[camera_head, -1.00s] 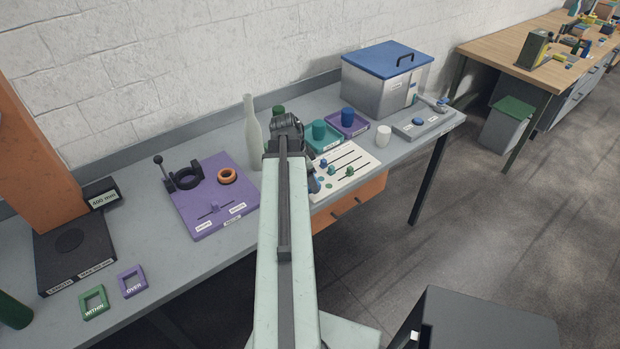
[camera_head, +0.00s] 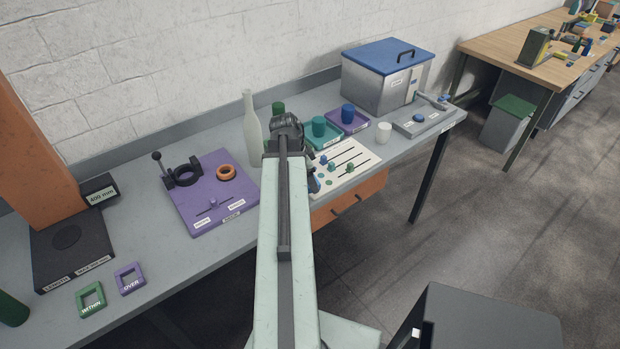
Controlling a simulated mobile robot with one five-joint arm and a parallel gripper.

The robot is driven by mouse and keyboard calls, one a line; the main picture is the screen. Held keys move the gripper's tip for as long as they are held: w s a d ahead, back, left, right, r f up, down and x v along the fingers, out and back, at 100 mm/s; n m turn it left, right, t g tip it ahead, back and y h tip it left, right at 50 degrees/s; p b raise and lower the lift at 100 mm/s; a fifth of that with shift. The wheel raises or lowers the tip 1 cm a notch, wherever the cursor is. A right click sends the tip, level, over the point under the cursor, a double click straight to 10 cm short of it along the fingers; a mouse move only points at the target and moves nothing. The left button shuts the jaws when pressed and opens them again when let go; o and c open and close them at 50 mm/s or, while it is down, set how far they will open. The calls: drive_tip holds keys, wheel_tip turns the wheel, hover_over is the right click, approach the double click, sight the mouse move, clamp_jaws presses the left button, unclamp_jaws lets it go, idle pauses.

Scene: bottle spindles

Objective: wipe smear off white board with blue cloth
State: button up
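The white board (camera_head: 352,157) lies on the grey bench just right of my arm's end. It has dark slots and several small blue and green knobs. No smear can be made out on it at this size. My gripper (camera_head: 310,168) is at the board's left edge, mostly hidden behind my arm, so its fingers do not show clearly.
A pale bottle (camera_head: 252,130) stands close left of my arm, beside a purple fixture board (camera_head: 222,208). Behind the white board are a teal tray (camera_head: 327,140) and a purple tray (camera_head: 358,126) with cups. A white cup (camera_head: 384,133) stands to the right.

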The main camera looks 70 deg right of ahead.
drive_tip(key=shift+f+b, duration=0.7)
drive_tip(key=shift+f, duration=0.05)
drive_tip(key=shift+s+d+r, duration=0.1)
drive_tip(key=shift+s+d, duration=0.45)
drive_tip(key=shift+d, duration=0.35)
drive_tip(key=shift+s+d, duration=0.5)
drive_tip(key=shift+d, duration=0.35)
drive_tip(key=shift+f, duration=0.2)
drive_tip(key=shift+a+r, duration=0.1)
drive_tip(key=shift+w+a, duration=0.55)
drive_tip(key=shift+a, duration=0.3)
drive_tip(key=shift+w+a, duration=0.55)
drive_tip(key=shift+a, duration=0.25)
drive_tip(key=shift+r, duration=0.1)
wheel_tip(320, 180, up, 6)
drive_tip(key=p, duration=0.6)
